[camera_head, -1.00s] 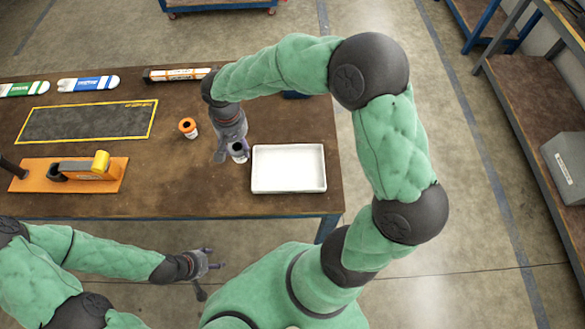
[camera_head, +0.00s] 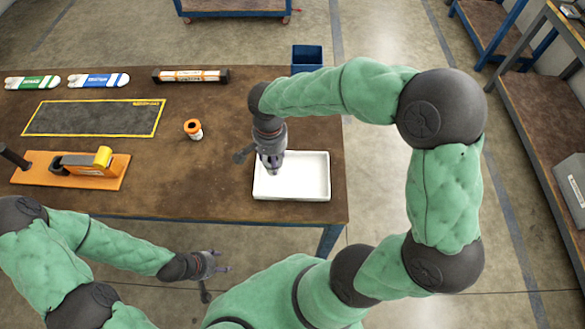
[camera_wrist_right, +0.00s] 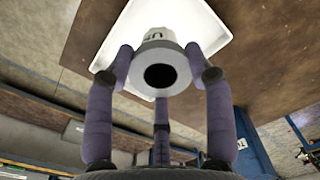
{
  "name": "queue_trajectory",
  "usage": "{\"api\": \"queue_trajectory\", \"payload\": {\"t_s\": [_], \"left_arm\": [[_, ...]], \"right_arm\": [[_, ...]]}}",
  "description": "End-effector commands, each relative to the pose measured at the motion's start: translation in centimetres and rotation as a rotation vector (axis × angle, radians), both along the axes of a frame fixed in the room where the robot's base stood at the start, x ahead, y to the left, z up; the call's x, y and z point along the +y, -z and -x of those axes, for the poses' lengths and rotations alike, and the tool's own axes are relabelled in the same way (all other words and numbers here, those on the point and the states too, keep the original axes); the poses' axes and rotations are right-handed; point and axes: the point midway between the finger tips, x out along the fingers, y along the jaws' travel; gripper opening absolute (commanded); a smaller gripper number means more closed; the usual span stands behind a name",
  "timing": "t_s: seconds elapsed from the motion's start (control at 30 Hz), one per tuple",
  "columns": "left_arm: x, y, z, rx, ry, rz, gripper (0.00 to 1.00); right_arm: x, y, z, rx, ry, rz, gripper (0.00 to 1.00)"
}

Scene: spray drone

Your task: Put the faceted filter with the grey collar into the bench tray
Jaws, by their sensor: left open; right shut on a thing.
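My right gripper (camera_head: 272,168) is above the left part of the white bench tray (camera_head: 312,190). In the right wrist view my fingers (camera_wrist_right: 160,85) are shut around a pale filter with a grey collar (camera_wrist_right: 152,48) and a dark round opening facing the camera. The tray's white floor and rim (camera_wrist_right: 215,30) show behind it. The filter is mostly hidden by the gripper in the head view, and its facets cannot be made out. My left gripper (camera_head: 215,264) is open and empty in front of the table.
A second filter with an orange collar (camera_head: 193,129) stands left of the tray. An orange fixture (camera_head: 70,170) and a yellow-edged dark mat (camera_head: 95,118) are further left. Bottles (camera_head: 98,80) and a box (camera_head: 190,76) lie at the back. A blue bin (camera_head: 307,57) is behind the table.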

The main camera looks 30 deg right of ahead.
Motion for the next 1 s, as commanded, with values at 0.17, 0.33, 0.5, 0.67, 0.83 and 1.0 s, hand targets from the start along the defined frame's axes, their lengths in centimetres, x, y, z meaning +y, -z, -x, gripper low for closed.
{"api": "queue_trajectory", "payload": {"t_s": [0.17, 0.33, 0.5, 0.67, 0.83, 1.0], "left_arm": [[0.0, 1.4, 0.0, 0.0, 0.0, 0.0, 0.59], [0.0, 2.1, 0.0, 0.0, 0.0, 0.0, 0.59], [0.0, 2.2, 0.0, 0.0, 0.0, 0.0, 0.59], [0.0, 2.8, 0.0, 0.0, 0.0, 0.0, 0.59], [0.0, 4.1, 0.0, 0.0, 0.0, 0.0, 0.59], [0.0, 4.0, 0.0, 0.0, 0.0, 0.0, 0.59]], "right_arm": [[-3.1, 3.0, 0.2, 0.003, 0.004, 0.0, 0.25], [-4.8, 5.0, 0.2, 0.002, 0.002, 0.001, 0.25], [-5.4, 5.7, 0.2, 0.0, -0.001, 0.0, 0.25], [-6.3, 6.9, 0.3, 0.002, 0.001, -0.001, 0.25], [-6.2, 9.4, 0.2, 0.001, -0.002, 0.001, 0.25], [-6.2, 9.5, 0.2, -0.001, -0.002, 0.0, 0.25]]}}
